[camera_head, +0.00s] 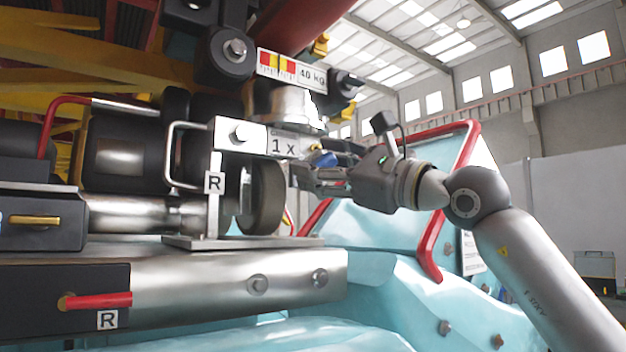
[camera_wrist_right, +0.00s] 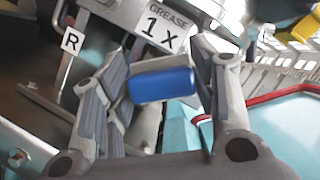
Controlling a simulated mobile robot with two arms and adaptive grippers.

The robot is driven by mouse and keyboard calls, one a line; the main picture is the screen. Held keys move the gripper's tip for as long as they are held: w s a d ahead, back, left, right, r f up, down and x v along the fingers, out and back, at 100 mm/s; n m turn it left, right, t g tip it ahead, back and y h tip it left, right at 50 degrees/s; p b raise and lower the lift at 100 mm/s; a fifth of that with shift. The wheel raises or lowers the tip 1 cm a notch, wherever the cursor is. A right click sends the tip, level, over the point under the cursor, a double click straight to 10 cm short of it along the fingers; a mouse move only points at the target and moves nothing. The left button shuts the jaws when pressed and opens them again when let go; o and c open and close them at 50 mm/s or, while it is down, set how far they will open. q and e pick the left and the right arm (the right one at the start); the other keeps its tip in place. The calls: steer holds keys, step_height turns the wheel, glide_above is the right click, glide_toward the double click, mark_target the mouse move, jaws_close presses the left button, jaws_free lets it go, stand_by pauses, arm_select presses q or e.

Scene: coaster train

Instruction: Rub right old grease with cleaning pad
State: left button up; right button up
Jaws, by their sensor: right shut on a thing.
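My right gripper (camera_head: 308,172) comes in from the right in the head view, close beside the wheel (camera_head: 264,196) and the sign reading "1 x". In the right wrist view, my right gripper (camera_wrist_right: 158,95) is shut on a blue pad (camera_wrist_right: 161,85), which sits between its fingers. A bit of the blue pad also shows in the head view (camera_head: 325,159). The "GREASE 1 X" plate (camera_wrist_right: 166,27) is just beyond the pad. I cannot make out any old grease, nor whether the pad touches a surface. My left gripper is not in view.
A bracket plate marked R (camera_head: 214,183) and a bent metal handle (camera_head: 178,155) stand left of the wheel. A steel beam (camera_head: 240,275) runs below. The light-blue car body with a red bar (camera_head: 432,245) lies under and behind my right arm.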

steer(key=shift+s+d+f+b, duration=0.1)
steer(key=shift+s+d+b, duration=0.25)
steer(key=shift+s+d, duration=0.15)
steer(key=shift+s, duration=0.2)
steer(key=shift+s+d+b, duration=0.85)
steer(key=shift+s+d, duration=0.1)
steer(key=shift+s, duration=0.25)
steer(key=shift+a, duration=0.1)
